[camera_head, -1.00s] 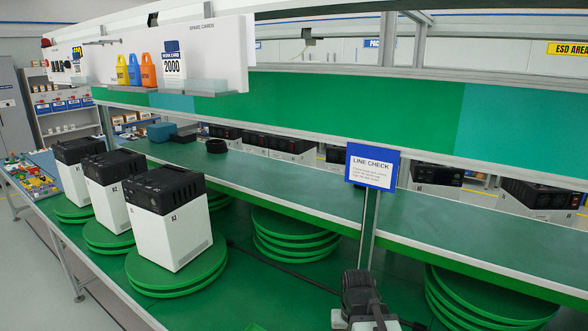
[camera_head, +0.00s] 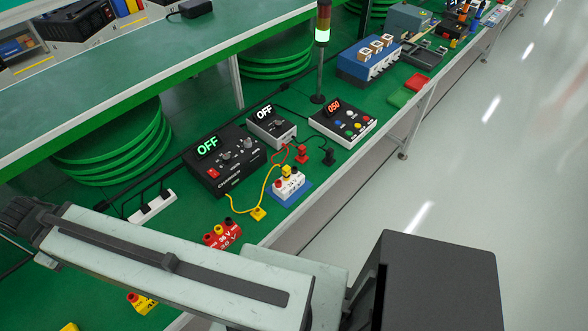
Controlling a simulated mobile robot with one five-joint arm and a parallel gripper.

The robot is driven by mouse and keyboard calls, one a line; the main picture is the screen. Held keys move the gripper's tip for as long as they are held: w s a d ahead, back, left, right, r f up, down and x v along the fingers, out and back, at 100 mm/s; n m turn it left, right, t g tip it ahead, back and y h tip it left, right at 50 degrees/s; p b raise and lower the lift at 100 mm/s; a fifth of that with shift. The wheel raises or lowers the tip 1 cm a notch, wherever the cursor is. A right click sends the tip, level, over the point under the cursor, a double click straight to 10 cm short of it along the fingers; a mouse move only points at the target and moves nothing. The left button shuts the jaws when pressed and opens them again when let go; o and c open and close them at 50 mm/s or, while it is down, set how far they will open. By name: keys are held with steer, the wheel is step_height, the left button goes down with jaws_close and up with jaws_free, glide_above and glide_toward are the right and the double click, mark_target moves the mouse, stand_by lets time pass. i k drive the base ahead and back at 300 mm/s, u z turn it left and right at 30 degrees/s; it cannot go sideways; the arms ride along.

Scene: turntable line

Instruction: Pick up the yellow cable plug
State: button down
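The yellow cable plug (camera_head: 258,213) lies on the green bench top near its front edge, at the end of a yellow cable (camera_head: 265,187). It is left of a white terminal block (camera_head: 288,184) on a blue base. A second yellow piece (camera_head: 287,171) sits at the top of that block. My arm crosses the bottom of the view, nearer than the plug and apart from it in the picture. My gripper's fingertips do not show.
A red plug (camera_head: 301,154) and a black plug (camera_head: 328,156) are to the right. A red terminal block (camera_head: 222,233) is close on the left. A signal tower (camera_head: 321,50) stands further back. The floor at right is clear.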

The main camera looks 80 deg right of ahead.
mark_target(285, 170)
steer(key=z, duration=2.4)
